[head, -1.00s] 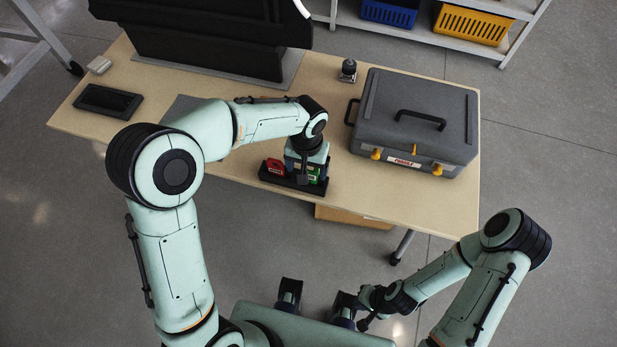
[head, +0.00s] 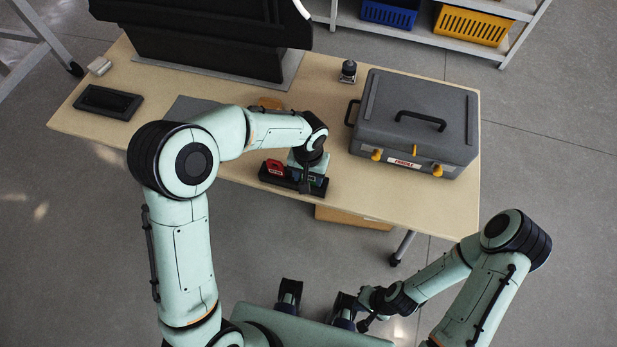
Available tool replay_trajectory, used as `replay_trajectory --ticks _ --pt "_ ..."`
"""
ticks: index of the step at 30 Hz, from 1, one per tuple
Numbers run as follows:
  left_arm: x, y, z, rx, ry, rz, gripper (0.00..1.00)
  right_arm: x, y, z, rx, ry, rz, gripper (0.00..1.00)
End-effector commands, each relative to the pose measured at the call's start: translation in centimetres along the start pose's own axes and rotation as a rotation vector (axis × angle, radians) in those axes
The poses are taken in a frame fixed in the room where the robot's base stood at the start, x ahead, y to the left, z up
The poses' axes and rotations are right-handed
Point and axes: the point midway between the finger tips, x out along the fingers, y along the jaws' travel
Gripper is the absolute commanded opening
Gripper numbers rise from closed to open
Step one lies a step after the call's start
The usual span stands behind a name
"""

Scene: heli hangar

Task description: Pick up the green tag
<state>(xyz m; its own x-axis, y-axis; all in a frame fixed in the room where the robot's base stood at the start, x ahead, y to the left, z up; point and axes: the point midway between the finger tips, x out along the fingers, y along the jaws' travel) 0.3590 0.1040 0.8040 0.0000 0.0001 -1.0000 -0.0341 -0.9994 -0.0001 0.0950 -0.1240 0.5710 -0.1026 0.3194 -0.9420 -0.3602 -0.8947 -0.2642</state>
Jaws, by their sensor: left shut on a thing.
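My left gripper (head: 306,183) points down over the right part of a small black rack (head: 268,179) at the table's front edge. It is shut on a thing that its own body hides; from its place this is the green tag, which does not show. A red tag (head: 275,167) stands in the left part of the rack, beside the gripper.
A black tray (head: 108,102) lies at the left. A large black unit (head: 210,40) stands at the back.

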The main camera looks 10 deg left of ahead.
Motion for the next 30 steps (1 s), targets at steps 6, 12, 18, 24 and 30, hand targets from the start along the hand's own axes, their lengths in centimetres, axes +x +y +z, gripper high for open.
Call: replay_trajectory --ticks 6,12,18,24,30 --pt "-0.4 0.0 0.0 0.0 0.002 0.0 0.25 0.0 0.0 0.0 0.0 0.0 0.0 0.0" --pt "-2.7 0.1 -0.1 -0.001 0.005 0.002 0.25 -0.2 -0.1 0.0 0.0 0.001 0.0 0.0" --pt "-7.5 0.0 -0.2 -0.001 0.009 0.002 0.25 -0.7 -0.3 -0.1 -0.001 0.003 -0.001 0.0" --pt "-13.3 0.0 -0.1 0.0 0.007 0.002 0.25 -1.4 -0.6 -0.2 -0.002 0.006 -0.002 0.0" --pt "-17.6 0.0 -0.1 0.0 0.005 0.002 0.25 -2.0 -0.8 -0.4 -0.003 0.009 -0.003 0.0"
